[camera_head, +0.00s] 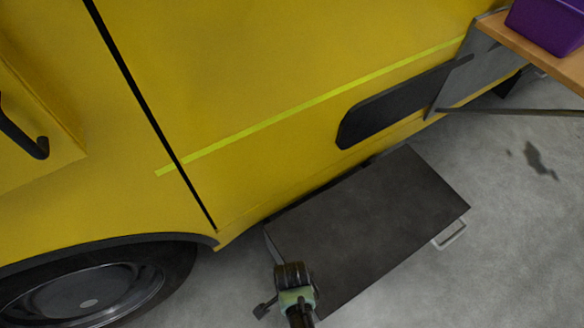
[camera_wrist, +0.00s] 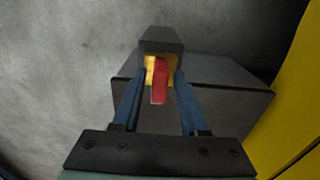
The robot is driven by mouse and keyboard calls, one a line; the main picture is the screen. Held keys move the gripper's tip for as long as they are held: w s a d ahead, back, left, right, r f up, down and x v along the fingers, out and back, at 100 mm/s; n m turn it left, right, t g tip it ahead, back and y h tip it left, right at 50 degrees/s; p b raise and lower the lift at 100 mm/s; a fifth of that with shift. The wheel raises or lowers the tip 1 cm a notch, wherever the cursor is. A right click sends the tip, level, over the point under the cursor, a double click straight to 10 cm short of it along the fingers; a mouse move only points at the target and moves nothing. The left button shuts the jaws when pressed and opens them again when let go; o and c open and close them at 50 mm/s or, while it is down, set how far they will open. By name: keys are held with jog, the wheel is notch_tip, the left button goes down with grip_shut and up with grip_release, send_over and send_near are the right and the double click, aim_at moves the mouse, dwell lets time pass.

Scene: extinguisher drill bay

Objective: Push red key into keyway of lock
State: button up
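In the wrist view, the red key (camera_wrist: 159,85) lies between the two blue fingers of my gripper (camera_wrist: 160,78), its far end against the yellow face of the lock (camera_wrist: 150,66). The lock sits in a dark grey housing (camera_wrist: 160,38). A narrow gap seems to show on each side of the key, so the fingers look open around it. How deep the key's tip sits, and the keyway itself, are hidden. In the head view, my gripper (camera_head: 293,275) is at the near left end of the dark box; key and lock cannot be made out there.
The dark box (camera_head: 370,220) stands on grey concrete (camera_head: 510,225) close beside a yellow vehicle (camera_head: 270,70). A metal handle (camera_head: 450,236) sticks out at its right end. A wheel (camera_head: 90,295) is at lower left. A wooden shelf (camera_head: 535,50) with a purple bin (camera_head: 550,22) is at upper right.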

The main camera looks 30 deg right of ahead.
jog(key=shift+o, duration=0.7)
notch_tip(320, 180, up, 13)
jog(key=p, duration=0.5)
